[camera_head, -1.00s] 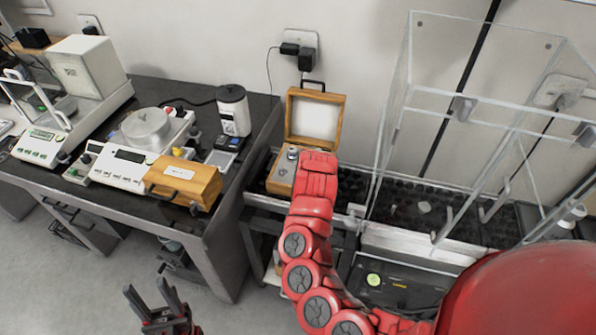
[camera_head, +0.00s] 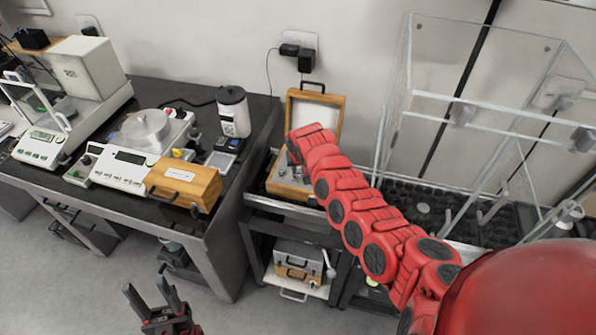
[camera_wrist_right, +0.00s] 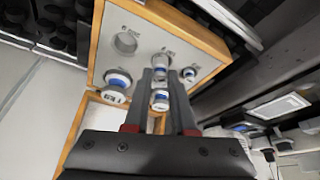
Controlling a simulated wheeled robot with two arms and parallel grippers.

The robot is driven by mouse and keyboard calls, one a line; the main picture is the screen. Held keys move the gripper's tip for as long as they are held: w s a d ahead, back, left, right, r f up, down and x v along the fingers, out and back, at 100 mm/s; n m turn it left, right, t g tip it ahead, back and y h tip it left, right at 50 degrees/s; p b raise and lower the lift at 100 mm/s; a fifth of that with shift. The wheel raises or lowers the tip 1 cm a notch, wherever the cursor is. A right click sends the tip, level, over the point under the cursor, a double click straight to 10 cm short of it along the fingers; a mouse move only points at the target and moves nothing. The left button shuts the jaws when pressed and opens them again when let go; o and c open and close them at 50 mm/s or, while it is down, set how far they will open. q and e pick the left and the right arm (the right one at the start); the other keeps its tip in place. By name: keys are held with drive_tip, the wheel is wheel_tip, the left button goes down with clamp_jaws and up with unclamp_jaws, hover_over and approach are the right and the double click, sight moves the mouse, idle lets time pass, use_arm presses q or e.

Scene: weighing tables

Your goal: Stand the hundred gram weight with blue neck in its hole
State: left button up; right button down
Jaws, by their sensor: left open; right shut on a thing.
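The open wooden weight box (camera_head: 276,186) stands on the middle bench, with its lid raised at the back. My right gripper (camera_wrist_right: 160,73) is over the box, shut on a metal weight with a blue band (camera_wrist_right: 160,97). I cannot tell whether the base of this weight touches the box. A large empty round hole (camera_wrist_right: 125,42) shows in the box's pale block. Another blue-necked weight (camera_wrist_right: 118,82) stands beside the left finger, and a small weight (camera_wrist_right: 190,73) stands to the right. In the head view my red hand hides the right fingertips. My left gripper (camera_head: 152,302) is open and empty, low over the floor.
A closed wooden case (camera_head: 185,185) sits at the left table's front edge, near a balance (camera_head: 125,160) with a round pan. A clear glass enclosure (camera_head: 470,110) stands right of the box. A lower shelf under the box holds a case (camera_head: 298,262).

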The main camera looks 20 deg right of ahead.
sight(298, 169)
drive_tip(key=shift+w+r, duration=0.1)
drive_tip(key=shift+w, duration=0.4)
drive_tip(key=shift+s+x, duration=0.1)
drive_tip(key=shift+x, duration=0.75)
drive_tip(key=shift+s+x, duration=0.15)
drive_tip(key=shift+x, duration=0.75)
drive_tip(key=c, duration=0.7)
unclamp_jaws()
